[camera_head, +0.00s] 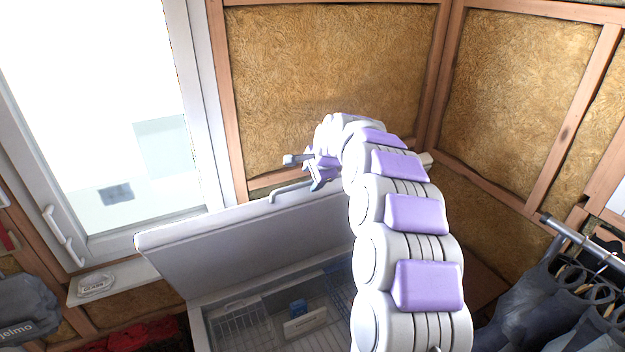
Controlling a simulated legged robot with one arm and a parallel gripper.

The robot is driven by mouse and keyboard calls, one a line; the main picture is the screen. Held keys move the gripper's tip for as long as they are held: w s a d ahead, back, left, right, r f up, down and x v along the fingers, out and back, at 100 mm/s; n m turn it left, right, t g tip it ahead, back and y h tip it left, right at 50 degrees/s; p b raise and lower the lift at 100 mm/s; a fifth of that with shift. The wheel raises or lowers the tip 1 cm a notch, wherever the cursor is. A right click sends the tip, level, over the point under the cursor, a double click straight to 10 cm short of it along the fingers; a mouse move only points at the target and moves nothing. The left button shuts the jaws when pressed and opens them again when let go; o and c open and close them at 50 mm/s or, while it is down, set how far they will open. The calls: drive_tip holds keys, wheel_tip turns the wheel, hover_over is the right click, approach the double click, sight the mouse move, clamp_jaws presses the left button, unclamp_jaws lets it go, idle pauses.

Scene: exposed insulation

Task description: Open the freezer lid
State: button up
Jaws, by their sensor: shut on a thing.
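The white freezer lid (250,238) stands raised and tilted back, with its inner side facing me. The freezer (212,306) below it is open, showing wire baskets and a few packages inside. A grey handle (288,191) shows at the lid's top edge. My gripper (312,176) is at that top edge, shut on the handle; the exact contact is small and partly hidden. My arm covers the right part of the lid and freezer.
A window (100,110) and its sill (120,280) are at left. An insulated, wood-framed wall (320,70) stands close behind the lid. Dark clothes (540,300) hang from a rail at right.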

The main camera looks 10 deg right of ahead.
drive_tip(key=shift+f, duration=0.15)
idle(0.7)
drive_tip(key=shift+d+r, duration=0.15)
drive_tip(key=shift+r, duration=0.25)
drive_tip(key=b+v, duration=0.3)
drive_tip(key=v, duration=1.3)
drive_tip(key=shift+s, duration=0.15)
drive_tip(key=shift+r, duration=0.1)
